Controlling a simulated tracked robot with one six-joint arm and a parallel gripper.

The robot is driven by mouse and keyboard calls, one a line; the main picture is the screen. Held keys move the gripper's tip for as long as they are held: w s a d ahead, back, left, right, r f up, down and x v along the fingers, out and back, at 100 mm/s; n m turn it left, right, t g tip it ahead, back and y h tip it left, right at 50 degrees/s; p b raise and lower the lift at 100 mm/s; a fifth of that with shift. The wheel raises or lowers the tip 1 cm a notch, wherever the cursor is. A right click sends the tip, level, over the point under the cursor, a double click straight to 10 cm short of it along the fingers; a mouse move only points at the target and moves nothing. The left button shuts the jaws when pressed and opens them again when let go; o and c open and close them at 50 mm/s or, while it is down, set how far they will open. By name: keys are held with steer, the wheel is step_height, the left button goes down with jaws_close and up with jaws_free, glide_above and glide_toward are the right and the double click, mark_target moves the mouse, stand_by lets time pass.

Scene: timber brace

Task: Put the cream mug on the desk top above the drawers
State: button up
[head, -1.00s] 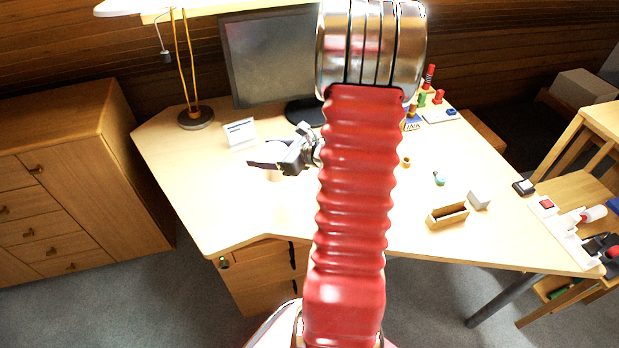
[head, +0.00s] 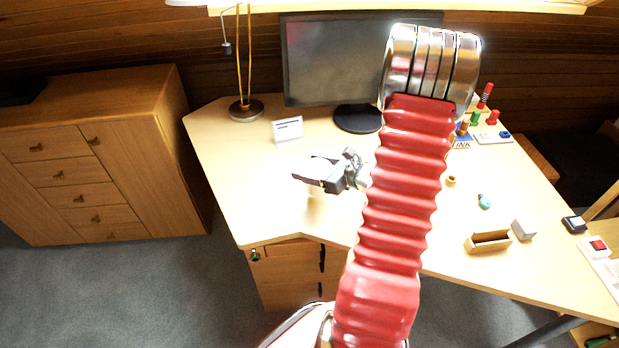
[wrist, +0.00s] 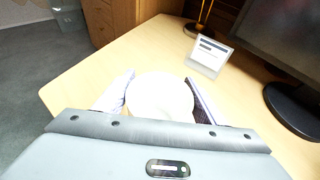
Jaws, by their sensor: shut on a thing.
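The cream mug (wrist: 160,97) shows in the wrist view as a pale round shape between the two fingers of my gripper (wrist: 162,92). My gripper is shut on it. In the head view my gripper (head: 312,172) is over the left part of the desk top (head: 275,215), and the mug is mostly hidden or washed out by glare there. The drawers (head: 288,272) are under the desk's front left part, with the desk top above them. I cannot tell whether the mug touches the desk top.
A lamp (head: 246,108), a white card stand (head: 287,129) and a monitor (head: 345,60) stand at the back. An open wooden box (head: 488,242), a pale block (head: 523,230) and small items are to the right. The desk's front left area is clear.

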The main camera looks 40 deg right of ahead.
steer(key=shift+f, duration=2.05)
steer(key=shift+f, duration=0.1)
steer(key=o, duration=1.2)
steer(key=v, duration=1.2)
